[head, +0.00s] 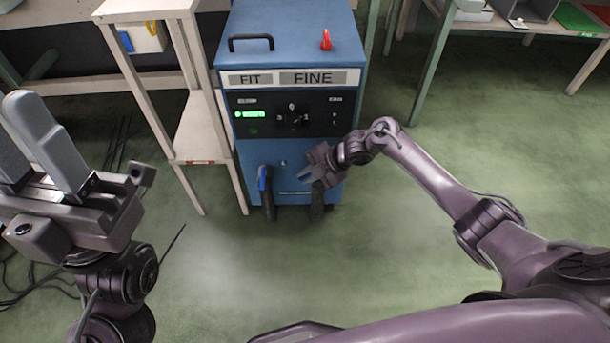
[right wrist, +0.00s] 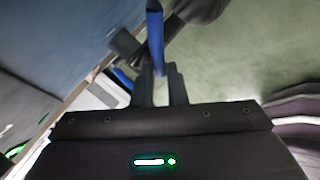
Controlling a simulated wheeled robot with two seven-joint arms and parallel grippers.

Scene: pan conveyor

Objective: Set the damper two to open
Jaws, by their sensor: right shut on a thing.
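The blue machine (head: 292,30) has two dark pipes at its lower front. The left pipe (head: 268,205) carries a blue damper lever (head: 263,178) that stands roughly upright. The right pipe (head: 317,205) lies just below my right gripper (head: 308,173), which hides most of its lever. In the right wrist view a blue lever (right wrist: 155,38) runs between the fingers of my right gripper (right wrist: 160,85), which is shut on it. I cannot read a damper number or an open mark. My left gripper (head: 30,150) is raised at the left, fingers apart and empty, away from the machine.
The machine's panel has a dial (head: 295,119) and a lit green display (head: 250,114). A red part (head: 326,40) and a black handle (head: 251,42) are on its top. A pale wooden stand (head: 200,135) is close at its left. The green floor (head: 430,150) to the right is clear.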

